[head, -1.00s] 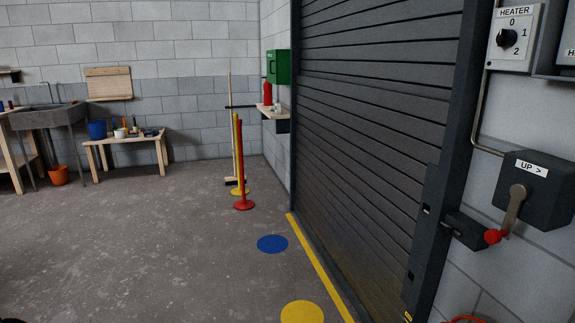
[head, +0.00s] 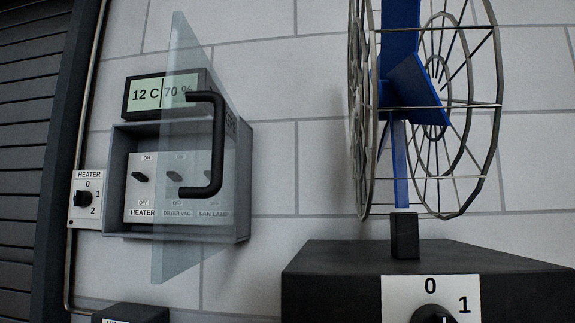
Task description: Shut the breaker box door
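The breaker box (head: 112,190) is a grey box on the block wall, left of centre in the head view. Its door (head: 182,100) is a clear panel with a black bar handle (head: 217,145). The door stands open, swung out from the wall and seen nearly edge-on. Through and beside it I see several switches on a white panel (head: 140,170), labelled HEATER, a middle label that is hard to read, and FAN LAMP. My gripper is not in view.
A display (head: 145,95) reading 12 C and 70 % sits just above the box. A heater dial (head: 86,198) is at its left, beside the shutter (head: 25,150). A caged fan (head: 430,110) on a dark base (head: 330,270) stands at the right, close in front of the wall.

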